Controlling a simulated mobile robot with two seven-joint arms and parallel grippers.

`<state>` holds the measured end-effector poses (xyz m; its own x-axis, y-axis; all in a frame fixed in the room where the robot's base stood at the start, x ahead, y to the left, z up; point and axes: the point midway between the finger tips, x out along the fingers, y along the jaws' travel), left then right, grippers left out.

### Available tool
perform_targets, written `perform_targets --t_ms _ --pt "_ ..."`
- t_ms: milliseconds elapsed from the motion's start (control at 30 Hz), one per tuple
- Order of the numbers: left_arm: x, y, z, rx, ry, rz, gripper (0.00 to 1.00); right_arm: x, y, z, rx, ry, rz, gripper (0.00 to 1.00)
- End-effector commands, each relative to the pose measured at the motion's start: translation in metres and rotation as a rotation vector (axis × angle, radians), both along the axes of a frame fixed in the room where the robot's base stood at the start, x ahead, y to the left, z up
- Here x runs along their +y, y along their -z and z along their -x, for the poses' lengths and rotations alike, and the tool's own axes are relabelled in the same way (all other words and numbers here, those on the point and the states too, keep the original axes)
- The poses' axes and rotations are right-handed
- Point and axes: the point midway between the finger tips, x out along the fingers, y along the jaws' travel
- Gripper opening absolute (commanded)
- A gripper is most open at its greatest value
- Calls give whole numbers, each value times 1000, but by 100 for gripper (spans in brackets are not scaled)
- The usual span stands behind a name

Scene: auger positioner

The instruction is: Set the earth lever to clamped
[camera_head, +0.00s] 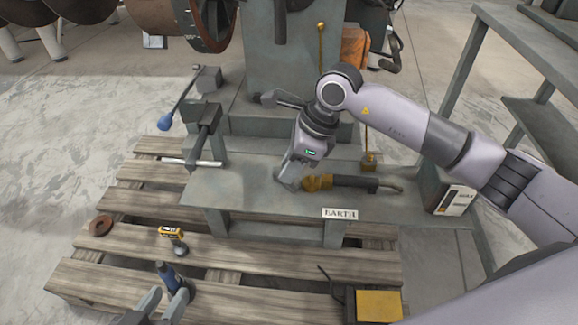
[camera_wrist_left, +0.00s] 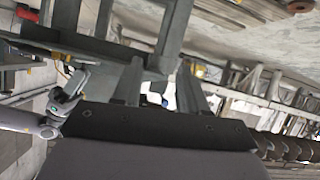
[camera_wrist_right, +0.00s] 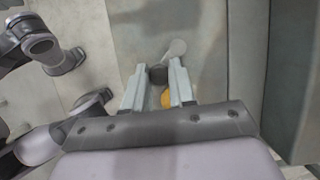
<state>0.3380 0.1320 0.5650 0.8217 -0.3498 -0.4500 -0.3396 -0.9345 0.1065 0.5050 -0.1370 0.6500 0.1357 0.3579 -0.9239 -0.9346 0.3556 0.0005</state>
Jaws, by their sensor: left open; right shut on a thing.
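The earth fitting, a brass-yellow body (camera_head: 318,182) with a dark bar to its right, lies along the grey bench above the EARTH label (camera_head: 340,214). My right gripper (camera_head: 287,180) reaches down to its left end and is shut there. In the right wrist view, a dark round end (camera_wrist_right: 157,75) and a yellow part (camera_wrist_right: 166,97) show between the fingers; this seems to be the earth lever, mostly hidden by my gripper. I cannot tell the lever's setting. My left gripper (camera_head: 165,302) is open and empty low at the left, by a blue-handled tool (camera_head: 166,275).
A blue-knobbed lever (camera_head: 166,122) and a vise-like clamp (camera_head: 207,125) stand at the bench's left. A yellow device (camera_head: 171,235) and a rusty ring (camera_head: 100,225) are on the wooden pallet (camera_head: 130,257). A steel column (camera_head: 283,60) rises behind; a rack (camera_head: 470,75) stands right.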

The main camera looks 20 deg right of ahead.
Motion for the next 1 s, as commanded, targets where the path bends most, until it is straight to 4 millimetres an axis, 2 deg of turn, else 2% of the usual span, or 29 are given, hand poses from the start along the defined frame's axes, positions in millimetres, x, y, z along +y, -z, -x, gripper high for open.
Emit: perform_targets --t_ms 600,1000 --pt "-20 4 -9 -3 26 125 43 -15 1 -15 0 -501 1 0" --pt "-26 5 -10 3 38 161 43 -17 0 -20 -1 -662 1 0"
